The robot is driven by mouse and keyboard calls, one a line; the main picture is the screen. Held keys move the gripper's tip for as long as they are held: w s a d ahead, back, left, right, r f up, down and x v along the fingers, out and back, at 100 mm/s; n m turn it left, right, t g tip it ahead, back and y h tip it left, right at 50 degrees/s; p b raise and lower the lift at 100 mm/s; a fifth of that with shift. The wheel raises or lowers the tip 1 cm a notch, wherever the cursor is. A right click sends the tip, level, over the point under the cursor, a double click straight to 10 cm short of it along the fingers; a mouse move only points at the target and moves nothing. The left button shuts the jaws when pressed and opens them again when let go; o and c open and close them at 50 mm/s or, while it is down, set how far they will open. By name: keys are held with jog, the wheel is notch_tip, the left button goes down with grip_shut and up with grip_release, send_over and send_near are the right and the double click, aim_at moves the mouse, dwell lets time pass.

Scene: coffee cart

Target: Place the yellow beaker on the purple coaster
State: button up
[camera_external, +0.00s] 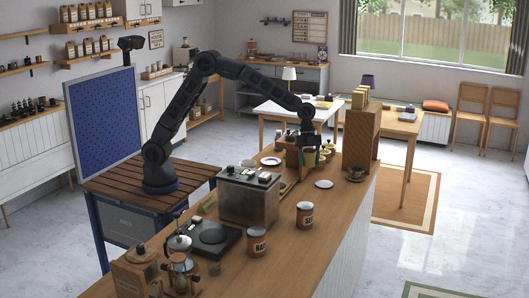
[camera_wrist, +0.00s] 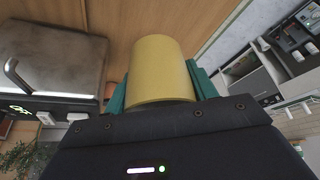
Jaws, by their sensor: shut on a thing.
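The yellow beaker (camera_wrist: 163,68) fills the upper middle of the wrist view, between the two teal fingers of my gripper (camera_wrist: 161,88). The fingers are shut on its sides. In the external view my gripper (camera_external: 311,155) points down over the far part of the wooden counter. I cannot clearly pick out the beaker there among the small yellowish items behind it. A pale lilac disc, likely the purple coaster (camera_external: 324,184), lies flat on the counter, nearer the camera than my gripper. Nothing stands on it. The coaster is not visible in the wrist view.
A white plate (camera_external: 271,161) lies to the left of my gripper. A wooden shelf block (camera_external: 361,140) and a dark cup (camera_external: 355,174) stand to the right.

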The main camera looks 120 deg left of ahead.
jog(key=w+a, duration=0.1)
jog(key=a, duration=1.9)
notch_tip(320, 180, down, 19)
jog(key=shift+w+d+r, duration=0.1)
jog(key=shift+w, duration=0.05)
jog(key=o, duration=1.1)
jog(key=v, duration=1.2)
